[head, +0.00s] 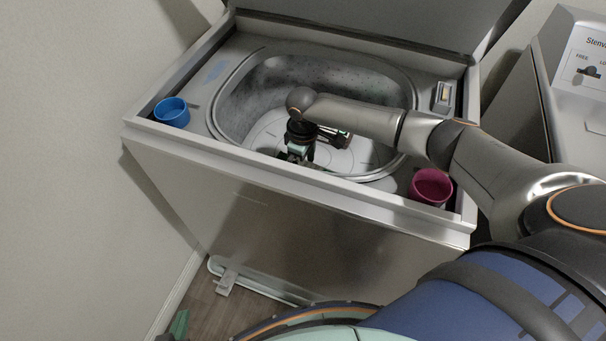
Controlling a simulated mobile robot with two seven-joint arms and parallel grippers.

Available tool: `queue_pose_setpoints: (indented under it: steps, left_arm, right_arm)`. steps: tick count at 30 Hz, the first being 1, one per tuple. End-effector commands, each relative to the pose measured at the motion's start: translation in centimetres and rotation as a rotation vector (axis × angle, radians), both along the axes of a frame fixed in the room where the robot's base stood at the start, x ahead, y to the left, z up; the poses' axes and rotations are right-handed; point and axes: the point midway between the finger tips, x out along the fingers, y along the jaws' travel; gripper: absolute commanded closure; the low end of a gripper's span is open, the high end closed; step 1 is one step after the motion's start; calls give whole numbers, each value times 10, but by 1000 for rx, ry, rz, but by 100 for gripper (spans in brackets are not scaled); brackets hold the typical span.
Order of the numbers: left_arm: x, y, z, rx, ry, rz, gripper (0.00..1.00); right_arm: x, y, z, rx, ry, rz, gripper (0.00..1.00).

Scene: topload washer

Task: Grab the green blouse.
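One of my arms comes in from the right of the head view and reaches down into the open washer drum (262,78). Its gripper, my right gripper (297,158), points down inside the drum near its front wall. The fingertips are small and dark, partly behind the drum's front rim. I cannot make out a green blouse; small dark green patches at the fingertips could be cloth or gripper parts. A green angular piece with a dark part at the bottom left edge looks like part of my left gripper (179,325), mostly cut off.
The washer (260,205) has its lid (380,22) raised at the back. A blue cup (172,112) stands on its left corner and a magenta cup (430,186) on its front right corner. Another appliance (578,100) stands at right. A wall is close at left.

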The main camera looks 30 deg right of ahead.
Motion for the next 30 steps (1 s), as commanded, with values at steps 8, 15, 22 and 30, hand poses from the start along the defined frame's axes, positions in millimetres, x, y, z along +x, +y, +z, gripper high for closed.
queue_pose_setpoints:
  steps: [8, 15, 22, 30]
  left_arm:
    - [2, 0, 1, 0, -5, 0, 100]
    - [3, 0, 2, 1, -7, 0, 100]
    - [3, 1, 1, 1, -7, 1, 100]
    - [3, 1, 1, 1, -7, 1, 100]
  right_arm:
    - [0, 0, 0, 0, 0, -1, 27]
    - [0, 0, 0, 1, 1, -1, 54]
    - [0, 0, 1, 1, 1, -1, 80]
    - [1, 0, 1, 1, -2, -1, 90]
